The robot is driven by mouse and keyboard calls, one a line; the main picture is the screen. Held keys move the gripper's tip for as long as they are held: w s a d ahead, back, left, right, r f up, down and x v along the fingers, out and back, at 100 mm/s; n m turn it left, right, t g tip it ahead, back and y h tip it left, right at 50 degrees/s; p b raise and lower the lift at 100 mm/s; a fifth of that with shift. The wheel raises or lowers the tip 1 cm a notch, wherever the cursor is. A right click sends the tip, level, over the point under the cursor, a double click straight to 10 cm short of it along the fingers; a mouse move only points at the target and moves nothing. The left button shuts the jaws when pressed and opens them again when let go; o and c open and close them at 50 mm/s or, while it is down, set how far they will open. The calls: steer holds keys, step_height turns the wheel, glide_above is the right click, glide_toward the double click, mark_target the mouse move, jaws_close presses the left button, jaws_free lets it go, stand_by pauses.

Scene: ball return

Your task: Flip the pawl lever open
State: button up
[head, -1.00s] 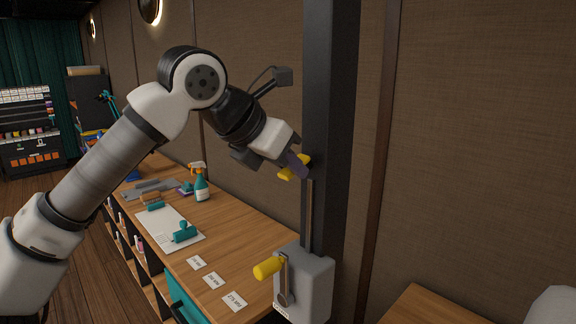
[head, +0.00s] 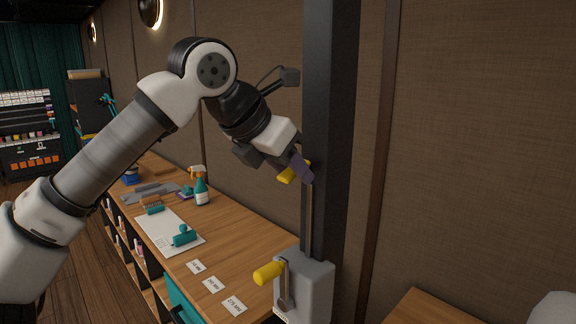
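A grey box (head: 309,290) sits at the foot of the dark post (head: 330,110). A crank with a yellow grip (head: 268,272) stands out from its left side, its metal arm hanging down the box. Higher up, a second yellow handle (head: 289,173) is at the post, above a thin upright strip (head: 309,225). My gripper (head: 301,168) is at this upper handle, with a dark purple finger across it. The finger hides part of the handle, and whether it is gripped does not show. Which yellow handle belongs to the pawl lever is not clear.
A wooden bench (head: 235,238) runs along the wall, with a spray bottle (head: 201,192), a teal roller tool (head: 184,236) on a white sheet, and several white cards (head: 213,284). Another wooden surface (head: 430,308) is at lower right. Room in front of the post looks free.

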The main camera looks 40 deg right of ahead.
steer(key=shift+a+r, duration=0.1)
steer(key=w+b+v, duration=0.1)
steer(key=b+v, duration=0.1)
steer(key=v, duration=1.1)
steer(key=shift+s+a+r+b, duration=0.15)
steer(key=shift+s+r+b, duration=0.15)
steer(key=shift+s, duration=0.15)
